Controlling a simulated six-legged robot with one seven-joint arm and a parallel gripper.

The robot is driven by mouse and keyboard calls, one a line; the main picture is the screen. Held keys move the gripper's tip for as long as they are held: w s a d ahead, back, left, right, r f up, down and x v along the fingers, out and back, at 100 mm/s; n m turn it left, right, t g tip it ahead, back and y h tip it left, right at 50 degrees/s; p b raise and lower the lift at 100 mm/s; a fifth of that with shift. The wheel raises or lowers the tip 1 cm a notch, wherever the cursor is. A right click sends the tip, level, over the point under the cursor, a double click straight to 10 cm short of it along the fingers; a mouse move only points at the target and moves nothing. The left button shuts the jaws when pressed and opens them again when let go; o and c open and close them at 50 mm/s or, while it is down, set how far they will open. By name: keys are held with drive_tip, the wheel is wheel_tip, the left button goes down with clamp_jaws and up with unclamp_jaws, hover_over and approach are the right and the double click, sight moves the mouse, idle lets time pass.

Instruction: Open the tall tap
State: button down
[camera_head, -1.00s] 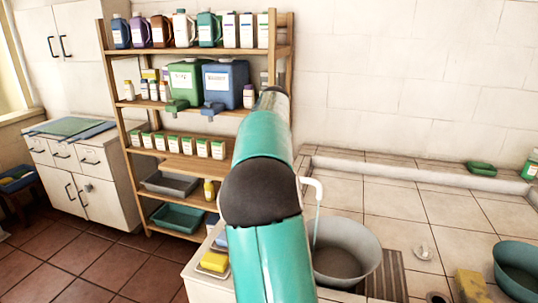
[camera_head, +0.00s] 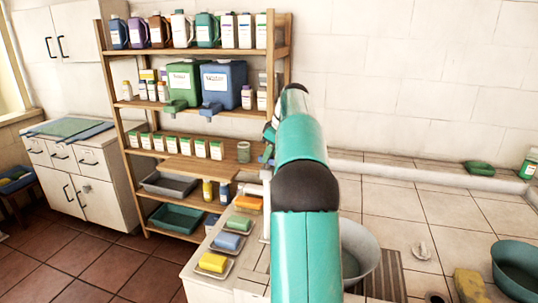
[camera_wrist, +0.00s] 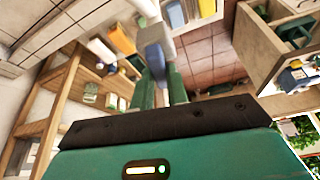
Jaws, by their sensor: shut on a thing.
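The tall tap (camera_head: 265,190) is a pale upright post just left of my arm in the head view. Its spout is hidden behind my arm. In the wrist view, its pale body (camera_wrist: 147,8) is at the top edge, with a blue-grey handle (camera_wrist: 153,54) reaching down from it. My gripper (camera_wrist: 161,92) has green fingers on both sides of this handle and is shut on it. In the head view, my gripper (camera_head: 267,152) is small and partly hidden by my arm, at the top of the tap.
A grey basin (camera_head: 361,252) stands right of my arm. Yellow (camera_head: 212,262), blue (camera_head: 227,241), green and orange soaps lie on dishes left of the tap. A wooden shelf (camera_head: 190,52) with bottles and canisters stands behind. A teal bowl (camera_head: 515,268) is at the right.

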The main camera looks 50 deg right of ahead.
drive_tip(key=shift+n+y, duration=0.3)
drive_tip(key=shift+n, duration=0.7)
drive_tip(key=shift+g, duration=0.3)
drive_tip(key=c, duration=1.4)
unclamp_jaws()
drive_tip(key=v, duration=0.7)
drive_tip(key=shift+s+d+r, duration=0.1)
drive_tip(key=shift+d+r, duration=0.05)
drive_tip(key=shift+r, duration=0.05)
